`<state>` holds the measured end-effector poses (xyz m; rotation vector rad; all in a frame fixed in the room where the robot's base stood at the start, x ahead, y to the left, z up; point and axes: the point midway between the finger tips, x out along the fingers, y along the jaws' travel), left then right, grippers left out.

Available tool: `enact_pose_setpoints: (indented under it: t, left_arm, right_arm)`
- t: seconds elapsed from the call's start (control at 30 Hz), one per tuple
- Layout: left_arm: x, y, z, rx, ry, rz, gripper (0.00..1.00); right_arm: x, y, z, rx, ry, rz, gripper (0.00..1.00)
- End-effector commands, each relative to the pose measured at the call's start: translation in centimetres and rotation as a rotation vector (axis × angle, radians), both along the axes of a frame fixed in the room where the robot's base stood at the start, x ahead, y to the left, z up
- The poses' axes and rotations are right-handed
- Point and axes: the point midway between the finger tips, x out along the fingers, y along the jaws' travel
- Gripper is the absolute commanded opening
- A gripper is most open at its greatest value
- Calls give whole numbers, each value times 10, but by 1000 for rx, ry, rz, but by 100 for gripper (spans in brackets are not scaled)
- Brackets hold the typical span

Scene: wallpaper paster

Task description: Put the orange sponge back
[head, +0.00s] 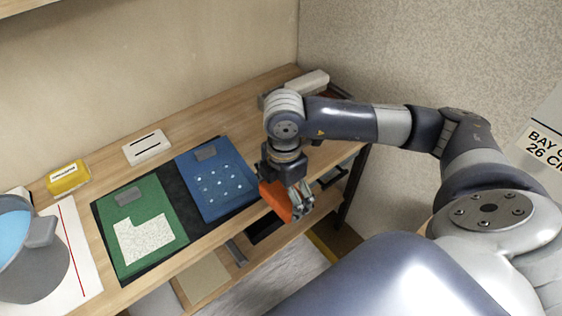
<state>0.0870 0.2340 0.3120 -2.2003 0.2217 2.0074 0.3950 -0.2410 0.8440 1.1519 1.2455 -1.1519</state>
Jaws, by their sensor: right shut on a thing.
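The orange sponge (276,201) is a block held in my right gripper (300,204). The gripper points down and is shut on it. Sponge and gripper show over the front edge of the wooden bench, to the right of the blue board. The fingers cover the sponge's right part. Whether the sponge touches the bench cannot be told. My left gripper is not in view.
On the wooden bench (237,115) lie a green board (165,205) and a blue board (233,172) on a dark mat. A lower shelf (204,280) lies below.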

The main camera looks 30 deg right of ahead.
Motion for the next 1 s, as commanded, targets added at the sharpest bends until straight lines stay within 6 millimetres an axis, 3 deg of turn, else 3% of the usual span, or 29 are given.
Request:
enact_pose_setpoints:
  t: [0.6, 1.0]
  left_arm:
    - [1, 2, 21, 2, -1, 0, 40]
    - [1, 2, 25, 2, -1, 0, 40]
  right_arm:
    - [106, -66, -10, 0, 0, -2, 66]
    - [135, -84, -13, 0, -1, -2, 66]
